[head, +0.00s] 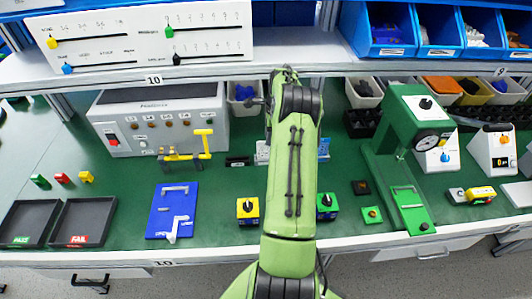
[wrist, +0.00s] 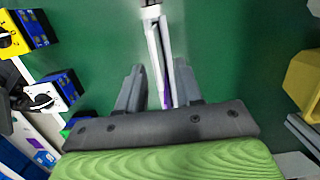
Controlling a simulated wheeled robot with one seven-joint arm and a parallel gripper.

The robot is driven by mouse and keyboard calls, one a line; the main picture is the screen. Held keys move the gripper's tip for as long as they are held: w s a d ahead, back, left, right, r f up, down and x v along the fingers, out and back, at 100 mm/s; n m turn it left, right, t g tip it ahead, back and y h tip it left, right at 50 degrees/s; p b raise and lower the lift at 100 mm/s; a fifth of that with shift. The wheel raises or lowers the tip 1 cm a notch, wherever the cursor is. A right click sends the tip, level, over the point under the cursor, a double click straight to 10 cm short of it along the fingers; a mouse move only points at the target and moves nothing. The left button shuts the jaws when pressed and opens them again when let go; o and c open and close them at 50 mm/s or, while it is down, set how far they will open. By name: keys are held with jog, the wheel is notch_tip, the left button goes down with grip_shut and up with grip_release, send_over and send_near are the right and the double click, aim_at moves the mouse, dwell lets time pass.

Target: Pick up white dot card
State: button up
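In the wrist view, a thin, pale upright piece (wrist: 153,48) with a purple strip stands nearly edge-on between my gripper's fingers (wrist: 158,88). It may be a card; its face and any white dot are not visible. The fingers are apart, with a visible gap to the left finger; I cannot tell whether the right finger touches the piece. In the head view, my green arm hides the gripper.
Rotary switch boxes, one yellow (head: 248,209) and one green (head: 326,206), stand near the bench's front edge. A grey power supply box (head: 160,118) stands left, a green press stand (head: 405,150) right. Bins (head: 365,92) line the back. A shelf (head: 300,68) spans above.

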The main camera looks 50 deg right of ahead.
aim_at(266, 150)
jog(key=f, duration=0.5)
jog(key=w+a+f, duration=0.1)
jog(key=f, duration=0.1)
jog(key=shift+f+b, duration=0.35)
jog(key=shift+b, duration=0.05)
jog(key=shift+s+r, duration=0.1)
grip_shut()
